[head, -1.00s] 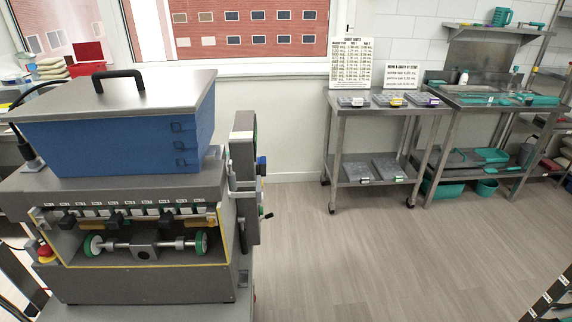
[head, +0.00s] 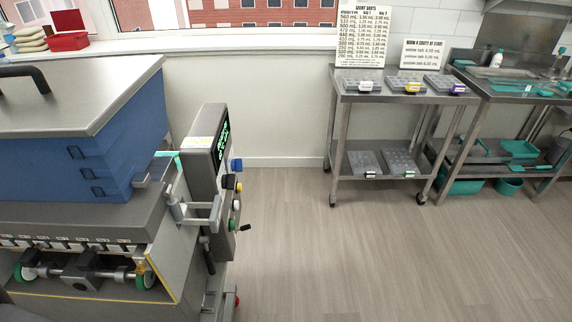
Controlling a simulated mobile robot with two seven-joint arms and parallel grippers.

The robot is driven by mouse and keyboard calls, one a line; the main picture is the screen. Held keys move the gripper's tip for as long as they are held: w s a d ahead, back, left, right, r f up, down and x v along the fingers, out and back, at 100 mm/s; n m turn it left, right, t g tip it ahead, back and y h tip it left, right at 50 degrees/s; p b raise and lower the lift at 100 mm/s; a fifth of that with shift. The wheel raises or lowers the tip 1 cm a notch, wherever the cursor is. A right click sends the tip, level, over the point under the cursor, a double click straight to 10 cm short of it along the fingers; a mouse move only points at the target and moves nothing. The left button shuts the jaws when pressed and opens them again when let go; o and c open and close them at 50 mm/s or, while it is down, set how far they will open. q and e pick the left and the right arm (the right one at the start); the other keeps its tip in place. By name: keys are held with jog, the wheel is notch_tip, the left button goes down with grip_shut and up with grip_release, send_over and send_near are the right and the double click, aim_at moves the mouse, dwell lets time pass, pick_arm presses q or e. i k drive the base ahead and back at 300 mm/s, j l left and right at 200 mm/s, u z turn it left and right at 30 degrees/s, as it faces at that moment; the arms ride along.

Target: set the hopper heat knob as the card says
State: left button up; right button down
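The depositor's blue hopper (head: 110,150) with its grey lid (head: 75,95) fills the left side of the head view. A grey control panel (head: 208,165) stands at the machine's right end, seen nearly edge-on. It has a dark screen with green text (head: 222,143), and a blue part (head: 237,164), a yellow one (head: 239,187) and a black lever (head: 245,228) stick out. I cannot tell which is the heat knob, nor read its setting. A large printed card (head: 362,35) and a smaller card (head: 422,55) stand on the cart; their small print is hard to read. Neither gripper is in view.
A steel cart (head: 400,97) with mould trays stands against the back wall. Right of it is a steel sink bench (head: 520,95) with teal tubs below. A red box (head: 68,42) sits on the left sill. The wooden floor (head: 380,260) right of the machine is clear.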

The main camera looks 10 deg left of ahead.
aim_at(228, 180)
jog(key=i+l+z, duration=0.1)
jog(key=i+z, duration=0.4)
jog(key=i, duration=0.75)
jog(key=i+u, duration=0.35)
jog(key=i+l+u, duration=0.1)
jog(key=u, duration=0.25)
jog(key=i+l+u, duration=0.25)
jog(key=u, duration=0.15)
jog(key=i+l+u, duration=0.1)
jog(key=u, duration=0.35)
jog(key=i+l+u, duration=0.2)
jog(key=u, duration=0.25)
jog(key=i+l+u, duration=0.25)
jog(key=u, duration=0.2)
jog(key=i+l+u, duration=0.1)
jog(key=l+u, duration=0.15)
jog(key=u, duration=0.2)
jog(key=l+u, duration=0.3)
jog(key=u, duration=0.15)
jog(key=i+l+u, duration=0.1)
jog(key=l+u, duration=0.65)
jog(key=l, duration=0.15)
